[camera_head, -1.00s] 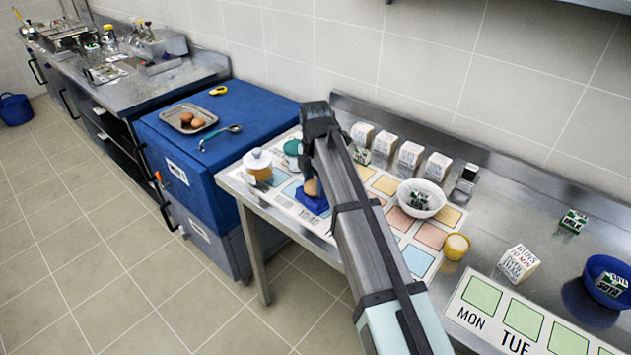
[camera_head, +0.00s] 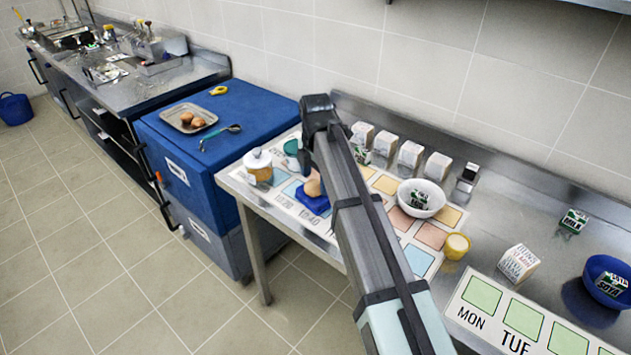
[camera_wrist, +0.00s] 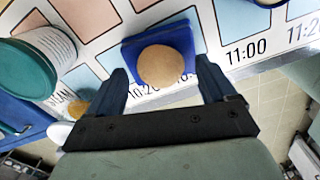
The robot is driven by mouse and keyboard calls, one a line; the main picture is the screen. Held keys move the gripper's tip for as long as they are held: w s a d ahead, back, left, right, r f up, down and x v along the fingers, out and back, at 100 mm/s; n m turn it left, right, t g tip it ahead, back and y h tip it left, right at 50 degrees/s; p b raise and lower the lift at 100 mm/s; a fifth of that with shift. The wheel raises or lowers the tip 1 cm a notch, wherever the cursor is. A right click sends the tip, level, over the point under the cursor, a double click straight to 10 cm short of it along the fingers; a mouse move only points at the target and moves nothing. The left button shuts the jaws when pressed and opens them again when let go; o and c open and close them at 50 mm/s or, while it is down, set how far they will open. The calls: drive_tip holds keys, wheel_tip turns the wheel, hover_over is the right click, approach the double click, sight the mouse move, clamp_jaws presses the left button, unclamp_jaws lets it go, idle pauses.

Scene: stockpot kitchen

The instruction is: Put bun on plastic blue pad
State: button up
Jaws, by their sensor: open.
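A brown round bun (camera_head: 313,187) rests on the blue plastic pad (camera_head: 311,201) on the metal table. The wrist view shows the bun (camera_wrist: 162,66) on the blue pad (camera_wrist: 184,35), toward the pad's near edge. My gripper (camera_wrist: 163,82) is open, with its two dark fingers on either side of the bun and apart from it. In the head view my gripper is mostly hidden behind my wrist and arm.
A white-lidded jar (camera_head: 258,166) and a green-lidded container (camera_wrist: 27,68) stand close to the pad. Cartons, a white bowl (camera_head: 421,197) and a yellow cup (camera_head: 456,245) stand farther right. A tray with buns (camera_head: 188,118) lies on the blue box.

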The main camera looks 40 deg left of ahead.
sight(316, 182)
wheel_tip(316, 182, up, 10)
drive_tip(key=shift+r, duration=0.25)
idle(0.4)
